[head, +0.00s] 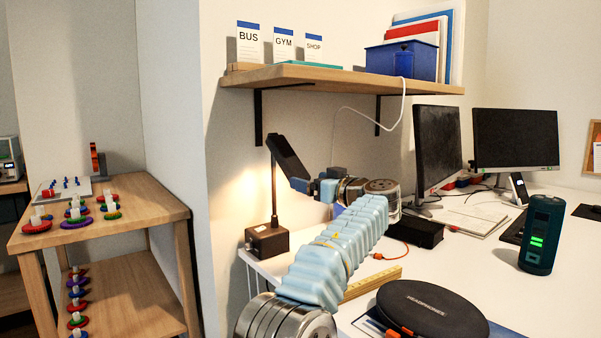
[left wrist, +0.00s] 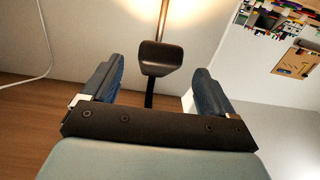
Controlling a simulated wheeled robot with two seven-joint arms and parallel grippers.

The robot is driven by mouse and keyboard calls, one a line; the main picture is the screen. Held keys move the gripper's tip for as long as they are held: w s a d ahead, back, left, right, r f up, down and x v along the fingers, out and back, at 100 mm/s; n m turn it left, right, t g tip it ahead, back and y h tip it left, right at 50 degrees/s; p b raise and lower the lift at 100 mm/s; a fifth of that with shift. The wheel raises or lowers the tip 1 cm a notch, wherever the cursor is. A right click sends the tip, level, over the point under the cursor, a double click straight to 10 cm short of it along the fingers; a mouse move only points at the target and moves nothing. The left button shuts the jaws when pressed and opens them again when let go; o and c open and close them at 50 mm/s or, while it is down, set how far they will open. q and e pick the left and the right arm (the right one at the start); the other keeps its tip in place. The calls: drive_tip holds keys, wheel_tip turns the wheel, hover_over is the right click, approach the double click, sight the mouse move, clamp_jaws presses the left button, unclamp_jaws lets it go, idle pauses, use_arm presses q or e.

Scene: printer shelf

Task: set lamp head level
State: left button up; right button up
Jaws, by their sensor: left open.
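A black desk lamp stands against the wall, with a box-like base (head: 267,240) and an upright stem (head: 274,190). Its dark, flat lamp head (head: 287,158) is tilted, sloping down to the right from the top of the stem. My left gripper (head: 304,186) is at the lower right end of the lamp head. In the left wrist view the lamp head (left wrist: 161,58) shows between the two spread blue fingers of my left gripper (left wrist: 152,82), with gaps on both sides. I cannot tell how deep it sits between them. My right gripper is not in view.
A wooden shelf (head: 340,80) with cards, a blue box and folders hangs above the lamp. A white cable (head: 388,124) hangs from it. The white desk (head: 470,262) holds monitors, a headphone case (head: 432,308) and a dark green speaker (head: 541,235). My left arm crosses over the desk.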

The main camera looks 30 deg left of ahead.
sight(304, 178)
use_arm(q)
drive_tip(key=p+x, duration=0.1)
drive_tip(key=x, duration=0.3)
drive_tip(key=shift+w+a+r+p, duration=0.1)
drive_tip(key=shift+w+a+p, duration=0.05)
drive_tip(key=shift+a+p, duration=0.15)
drive_tip(key=shift+w+a, duration=0.2)
drive_tip(key=shift+a, duration=0.25)
drive_tip(key=c, duration=1.4)
